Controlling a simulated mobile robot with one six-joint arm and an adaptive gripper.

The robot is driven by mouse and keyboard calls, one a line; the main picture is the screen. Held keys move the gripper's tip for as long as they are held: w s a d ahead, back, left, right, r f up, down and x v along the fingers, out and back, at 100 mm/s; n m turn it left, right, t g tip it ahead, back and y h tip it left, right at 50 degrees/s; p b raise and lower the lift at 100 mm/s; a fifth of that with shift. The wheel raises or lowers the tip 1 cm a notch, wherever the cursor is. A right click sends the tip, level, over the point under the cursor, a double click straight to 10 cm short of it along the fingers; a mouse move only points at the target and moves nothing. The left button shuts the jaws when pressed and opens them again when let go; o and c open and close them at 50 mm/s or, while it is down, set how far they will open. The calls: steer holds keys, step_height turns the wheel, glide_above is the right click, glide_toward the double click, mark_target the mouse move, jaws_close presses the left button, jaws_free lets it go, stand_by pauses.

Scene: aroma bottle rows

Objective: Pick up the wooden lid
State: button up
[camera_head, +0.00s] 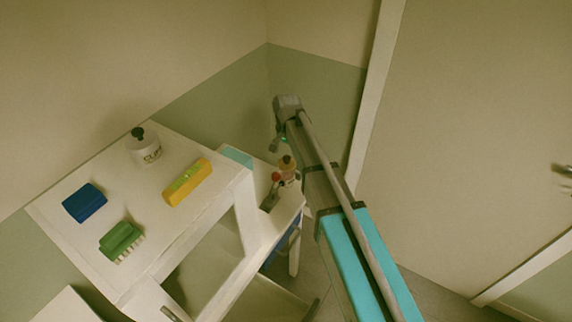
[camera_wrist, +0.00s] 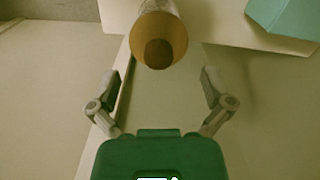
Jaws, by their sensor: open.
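The wooden lid (camera_wrist: 150,22) appears to be the tan-orange piece with a dark brown round knob at the top middle of the wrist view. In the head view the lid (camera_head: 287,161) shows small, on top of a bottle on the lower white shelf. My gripper (camera_wrist: 161,78) is open and empty, its two fingers spread wide on either side below the knob in the wrist view. The fingers do not touch the lid. In the head view my gripper (camera_head: 279,140) is small and partly hidden by the arm, above and near the bottle.
A red-topped item (camera_head: 275,178) stands close left of the bottle. A teal block (camera_head: 237,156) is at the shelf's raised edge. The higher white top holds a jar (camera_head: 146,150), a yellow box (camera_head: 188,183), a blue block (camera_head: 84,202) and a green brush (camera_head: 121,240).

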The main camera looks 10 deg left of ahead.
mark_target(287, 157)
steer(key=shift+f+b, duration=2.2)
steer(key=shift+f, duration=0.2)
steer(key=shift+s, duration=0.1)
steer(key=c, duration=0.6)
